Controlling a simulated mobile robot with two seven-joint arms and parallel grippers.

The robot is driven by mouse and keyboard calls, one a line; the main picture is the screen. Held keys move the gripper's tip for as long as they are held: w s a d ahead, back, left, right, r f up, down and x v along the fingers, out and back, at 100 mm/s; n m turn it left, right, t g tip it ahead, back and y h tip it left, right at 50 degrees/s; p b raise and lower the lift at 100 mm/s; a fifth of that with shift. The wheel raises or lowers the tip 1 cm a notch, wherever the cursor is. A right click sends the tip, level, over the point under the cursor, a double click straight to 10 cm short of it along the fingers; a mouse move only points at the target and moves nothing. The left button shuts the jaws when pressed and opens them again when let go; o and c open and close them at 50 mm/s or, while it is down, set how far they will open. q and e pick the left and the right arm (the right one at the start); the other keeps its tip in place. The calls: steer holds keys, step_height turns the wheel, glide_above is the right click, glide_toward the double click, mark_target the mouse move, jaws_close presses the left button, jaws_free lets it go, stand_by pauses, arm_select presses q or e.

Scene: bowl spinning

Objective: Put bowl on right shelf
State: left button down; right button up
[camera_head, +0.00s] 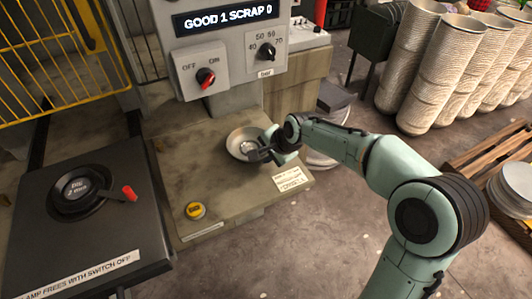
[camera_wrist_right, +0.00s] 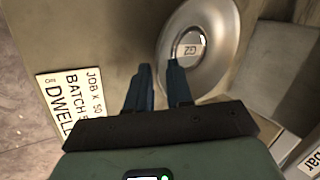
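A shallow metal bowl (camera_head: 236,142) sits on the beige machine table (camera_head: 215,195) below the control panel. In the right wrist view the bowl (camera_wrist_right: 215,75) shows a round centre marked "GZ". My right gripper (camera_head: 266,150) is at the bowl's right rim in the head view. In the right wrist view its two fingers (camera_wrist_right: 160,78) are apart, one overlapping the bowl's rim and one outside it; I cannot tell whether they touch it. My left gripper is out of view. No shelf can be clearly identified as the right shelf.
The machine panel (camera_head: 232,50) reads "GOOD 1 SCRAP 0". A yellow button (camera_head: 195,210) and a job card (camera_head: 290,178) are on the table. A black clamp unit (camera_head: 75,230) stands left.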

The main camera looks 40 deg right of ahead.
steer(key=shift+r, duration=0.15)
steer(key=shift+s+r, duration=0.1)
steer(key=shift+r, duration=0.2)
steer(key=p+v, duration=0.1)
steer(key=v, duration=1)
steer(key=shift+s+r, duration=0.1)
steer(key=shift+s, duration=0.1)
